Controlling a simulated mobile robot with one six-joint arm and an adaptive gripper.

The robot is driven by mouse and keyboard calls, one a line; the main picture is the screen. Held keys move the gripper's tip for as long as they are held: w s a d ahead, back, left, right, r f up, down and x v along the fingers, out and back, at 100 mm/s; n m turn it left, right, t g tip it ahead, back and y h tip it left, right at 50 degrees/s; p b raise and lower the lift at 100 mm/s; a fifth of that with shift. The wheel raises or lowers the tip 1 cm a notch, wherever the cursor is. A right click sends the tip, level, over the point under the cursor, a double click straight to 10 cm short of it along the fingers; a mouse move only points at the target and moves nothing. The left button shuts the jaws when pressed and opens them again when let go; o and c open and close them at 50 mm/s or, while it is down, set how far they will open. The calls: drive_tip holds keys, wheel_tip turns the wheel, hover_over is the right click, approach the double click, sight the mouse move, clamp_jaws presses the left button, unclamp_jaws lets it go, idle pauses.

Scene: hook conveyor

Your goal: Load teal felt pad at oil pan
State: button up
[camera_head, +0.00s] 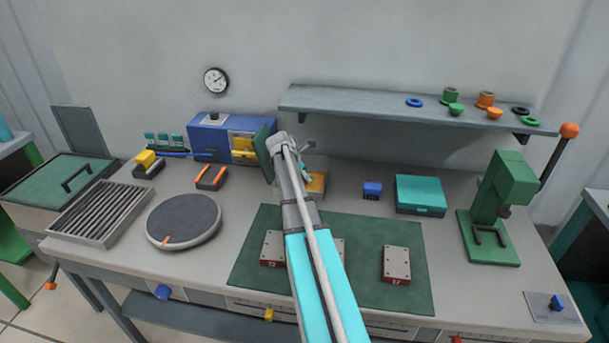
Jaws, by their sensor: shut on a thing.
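My arm reaches away from me over the bench, and my gripper (306,160) is at its far end, near the back, mostly hidden behind the wrist. No part is clearly marked as the oil pan; a shallow grey tray with slats (98,213) lies at the bench's left.
A blue machine (222,135) with an open green door (263,150) stands left of the gripper. A wall shelf (360,104) overhangs the back. A round grey disc (183,219) lies left.

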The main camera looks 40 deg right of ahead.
drive_tip(key=shift+r+p, duration=3.5)
